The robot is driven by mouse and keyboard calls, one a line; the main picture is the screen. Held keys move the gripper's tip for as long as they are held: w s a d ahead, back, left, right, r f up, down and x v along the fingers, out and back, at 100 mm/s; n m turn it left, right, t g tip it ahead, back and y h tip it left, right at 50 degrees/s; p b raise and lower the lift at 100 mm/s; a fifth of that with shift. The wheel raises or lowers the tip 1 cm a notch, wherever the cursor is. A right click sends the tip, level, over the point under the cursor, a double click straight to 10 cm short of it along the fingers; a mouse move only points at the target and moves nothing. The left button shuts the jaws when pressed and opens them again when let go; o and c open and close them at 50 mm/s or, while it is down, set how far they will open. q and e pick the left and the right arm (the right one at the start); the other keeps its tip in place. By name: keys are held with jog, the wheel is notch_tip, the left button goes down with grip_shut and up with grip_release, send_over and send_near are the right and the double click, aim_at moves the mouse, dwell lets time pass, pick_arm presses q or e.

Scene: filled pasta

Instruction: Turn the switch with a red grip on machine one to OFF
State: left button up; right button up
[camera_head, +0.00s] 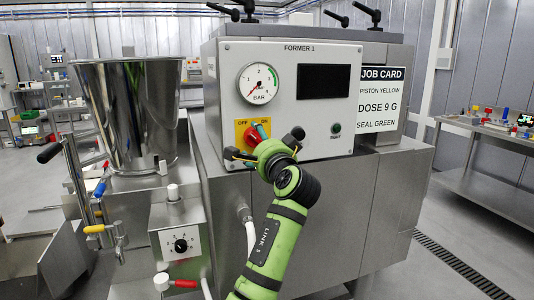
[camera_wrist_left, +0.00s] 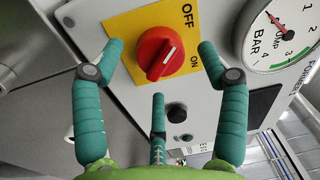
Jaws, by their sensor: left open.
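The red grip (camera_wrist_left: 158,52) of the switch sits on a yellow plate (camera_wrist_left: 127,26) with the words OFF and ON, on the front panel of the machine labelled FORMER 1 (camera_head: 228,60). In the wrist view, a white line on the grip slants up to the right, on the side of both words; I cannot tell which it points at. My left gripper (camera_wrist_left: 160,62) is open, its teal fingers spread around the grip and seemingly apart from it. In the head view the left gripper (camera_head: 257,147) partly hides the switch. My right gripper is not in view.
A pressure gauge (camera_head: 258,84) and a dark display (camera_head: 323,81) are above the switch. A small green button (camera_head: 336,128) is to its right. A job card (camera_head: 382,98) hangs at the right. A steel hopper (camera_head: 128,115) stands at the left. A workbench (camera_head: 487,195) is at far right.

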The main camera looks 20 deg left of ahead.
pick_arm(q)
jog(key=v, duration=1)
jog(key=shift+s, duration=0.3)
jog(key=shift+r, duration=0.1)
